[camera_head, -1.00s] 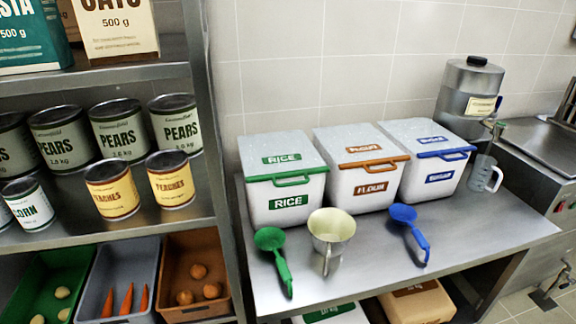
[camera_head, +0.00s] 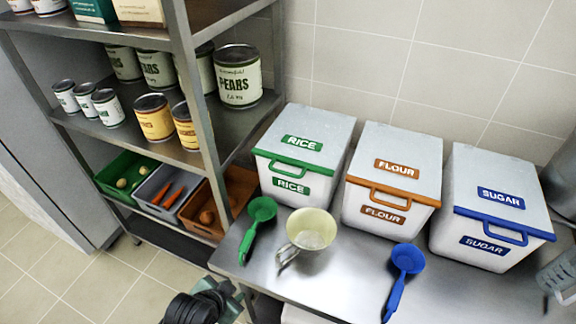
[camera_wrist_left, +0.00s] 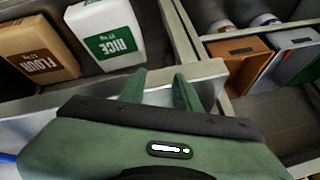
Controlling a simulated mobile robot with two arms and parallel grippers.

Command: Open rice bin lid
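The rice bin (camera_head: 297,160) is a white box with a sloped lid, a green RICE label and a green handle (camera_head: 290,163) along the lid's front edge. Its lid is closed. It stands at the left of the row of bins on the steel table. My left gripper (camera_head: 228,295) is at the bottom of the head view, in front of the table's front left corner, apart from the bin. In the left wrist view my left gripper (camera_wrist_left: 159,82) shows two green fingers spread with nothing between them. My right gripper is not in view.
A flour bin (camera_head: 391,180) and a sugar bin (camera_head: 492,208) stand right of the rice bin. A green scoop (camera_head: 262,210), a cream measuring cup (camera_head: 311,232) and a blue scoop (camera_head: 406,260) lie in front. A shelf post (camera_head: 205,100) stands left of the table.

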